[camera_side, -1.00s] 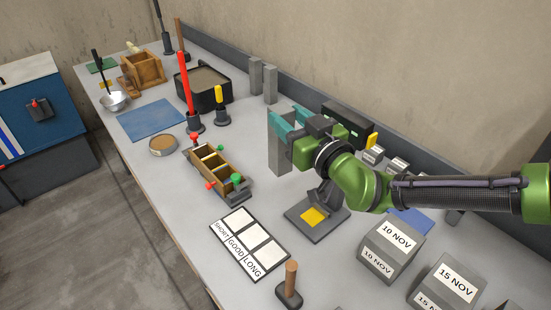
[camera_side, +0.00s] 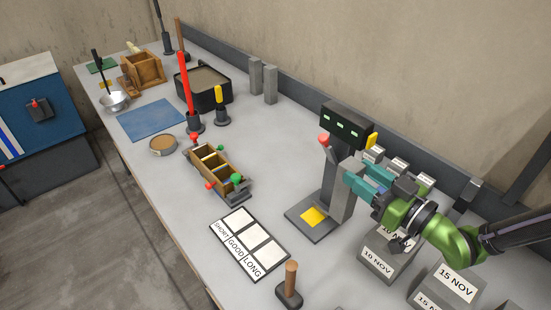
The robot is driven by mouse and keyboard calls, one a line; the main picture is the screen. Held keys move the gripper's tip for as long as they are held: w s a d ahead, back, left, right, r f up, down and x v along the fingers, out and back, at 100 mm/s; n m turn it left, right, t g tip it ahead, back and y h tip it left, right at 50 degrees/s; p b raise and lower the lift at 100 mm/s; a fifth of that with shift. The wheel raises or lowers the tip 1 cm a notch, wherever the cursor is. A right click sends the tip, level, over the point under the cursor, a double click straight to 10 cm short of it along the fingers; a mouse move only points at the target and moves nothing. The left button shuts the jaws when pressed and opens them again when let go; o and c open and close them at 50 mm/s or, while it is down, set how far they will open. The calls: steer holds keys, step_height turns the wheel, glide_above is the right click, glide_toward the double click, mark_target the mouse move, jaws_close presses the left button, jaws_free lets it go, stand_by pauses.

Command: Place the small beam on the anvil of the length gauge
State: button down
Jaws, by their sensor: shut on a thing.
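The small grey beam (camera_side: 343,197) is upright in my gripper (camera_side: 357,178), whose teal fingers are shut on its upper part. The length gauge (camera_side: 345,124) has a dark head with green lights, a dark column and a base plate (camera_side: 299,226). A yellow pad (camera_side: 313,215) on the base plate is clear. The beam is just right of the pad, close to the column and hiding part of it. I cannot tell whether its lower end touches the plate or hangs above it.
Two more grey beams (camera_side: 255,76) stand by the back wall. The SHORT/GOOD/LONG board (camera_side: 250,243) lies left of the gauge, with a wooden-handled tool (camera_side: 290,284) in front. Dated blocks (camera_side: 447,285) stand at right. A mould (camera_side: 215,168) sits further left.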

mark_target(353, 198)
step_height(353, 198, down, 7)
steer(key=shift+f, duration=0.1)
steer(key=x, duration=0.3)
steer(key=shift+w+a, duration=0.25)
steer(key=x, duration=0.2)
steer(key=f+x, duration=0.1)
steer(key=x, duration=0.1)
steer(key=shift+w+a, duration=0.15)
steer(key=shift+w, duration=0.05)
steer(key=shift+f, duration=0.1)
steer(key=c, duration=1.1)
jaws_free()
steer(key=shift+f, duration=0.25)
steer(key=o, duration=0.5)
